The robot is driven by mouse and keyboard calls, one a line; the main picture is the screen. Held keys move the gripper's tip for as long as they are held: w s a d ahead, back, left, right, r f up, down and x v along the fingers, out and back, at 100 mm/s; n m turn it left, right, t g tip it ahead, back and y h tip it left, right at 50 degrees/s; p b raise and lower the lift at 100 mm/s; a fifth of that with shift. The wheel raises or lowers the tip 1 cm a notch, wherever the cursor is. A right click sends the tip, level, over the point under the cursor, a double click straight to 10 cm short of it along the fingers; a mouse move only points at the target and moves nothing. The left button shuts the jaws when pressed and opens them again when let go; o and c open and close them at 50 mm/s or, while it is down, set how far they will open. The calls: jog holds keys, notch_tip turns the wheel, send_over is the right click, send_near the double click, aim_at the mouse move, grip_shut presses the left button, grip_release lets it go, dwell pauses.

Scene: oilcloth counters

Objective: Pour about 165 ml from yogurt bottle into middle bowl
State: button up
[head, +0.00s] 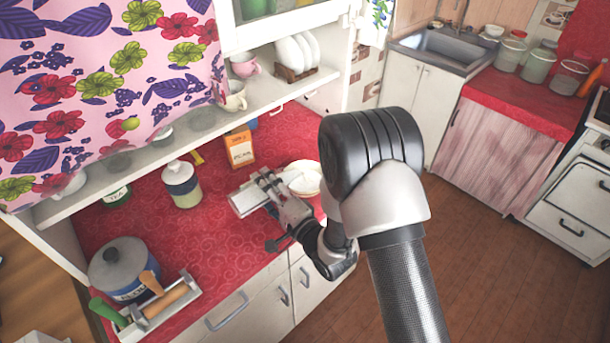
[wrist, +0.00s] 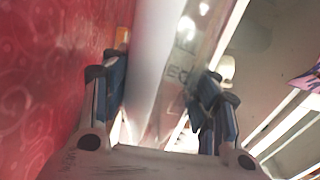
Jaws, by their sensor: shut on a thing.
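My gripper (head: 268,188) is shut on a pale bottle (head: 247,200), which looks to be the yogurt bottle. The bottle lies tilted well over, nearly sideways, above the red counter. In the wrist view the fingers (wrist: 160,95) stand on both sides of its whitish body (wrist: 157,45), with a clear part and some letters at its right. A white bowl (head: 304,180) is just right of my gripper, partly hidden by my arm. Whether it is the middle bowl, and whether anything flows out, I cannot tell.
An orange carton (head: 240,149) and a white-lidded jar (head: 183,184) stand behind on the counter (head: 225,235). A shelf (head: 200,127) runs above the counter's back.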

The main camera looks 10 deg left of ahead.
jog(key=shift+r+m, duration=0.3)
jog(key=shift+r, duration=0.05)
dwell(1.1)
jog(key=shift+f, duration=0.2)
jog(key=shift+s+f+n, duration=0.1)
jog(key=shift+f+n, duration=0.05)
jog(key=shift+n, duration=0.65)
jog(key=shift+s+a+f+n+b, duration=0.15)
jog(key=shift+s+a+f+n, duration=0.2)
jog(key=shift+n, duration=0.25)
jog(key=shift+s+a+f+n+b, duration=0.2)
jog(key=shift+f+n, duration=0.2)
jog(key=shift+n, duration=0.2)
jog(key=shift+w+d+r+n, duration=0.1)
jog(key=shift+r+n, duration=0.25)
jog(key=shift+n, duration=0.1)
jog(key=shift+w+d+r+n, duration=0.1)
jog(key=shift+r+n, duration=0.2)
jog(key=shift+n, duration=0.15)
